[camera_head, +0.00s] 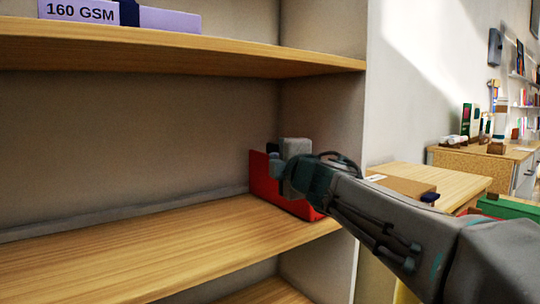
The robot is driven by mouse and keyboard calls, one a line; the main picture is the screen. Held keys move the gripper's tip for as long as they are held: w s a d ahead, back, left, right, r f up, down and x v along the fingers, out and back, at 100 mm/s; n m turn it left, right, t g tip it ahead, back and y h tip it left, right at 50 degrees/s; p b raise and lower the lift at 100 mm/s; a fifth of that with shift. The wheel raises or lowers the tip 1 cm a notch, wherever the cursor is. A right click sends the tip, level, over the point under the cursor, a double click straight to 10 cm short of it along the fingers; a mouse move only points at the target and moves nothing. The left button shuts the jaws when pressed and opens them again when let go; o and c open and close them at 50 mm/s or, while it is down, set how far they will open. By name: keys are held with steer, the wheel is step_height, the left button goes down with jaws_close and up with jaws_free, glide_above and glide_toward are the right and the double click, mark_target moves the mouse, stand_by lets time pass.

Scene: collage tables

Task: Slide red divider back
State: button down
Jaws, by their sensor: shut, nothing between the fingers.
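The red divider (262,180) stands upright on the wooden shelf board (150,250), at the right end of the shelf close to the side panel. Its lower edge reaches forward toward the shelf's front. My gripper (277,168) is at the divider's upper part, in front of its face, and hides much of it. The gripper is shut with nothing held. I cannot tell whether the fingers touch the divider.
The shelf to the left of the divider is bare. The upper shelf (180,50) overhangs it and holds a purple "160 GSM" pack (80,10). The side panel (318,110) bounds the right. A wooden table (440,178) with a cardboard piece (402,188) stands right, beyond my arm.

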steer(key=s+d+m+g+h+p, duration=0.4)
steer(key=s+d+m+h+p, duration=0.4)
steer(key=d+m+p, duration=0.7)
steer(key=s+a+f+m+g+y+p, duration=0.1)
steer(key=s+a+f+m+g+p, duration=0.2)
steer(key=s+p, duration=1.4)
steer(key=s+m+g, duration=0.3)
steer(key=m+g, duration=0.1)
steer(key=g, duration=0.3)
steer(key=shift+y+p, duration=0.3)
steer(key=shift+p, duration=0.05)
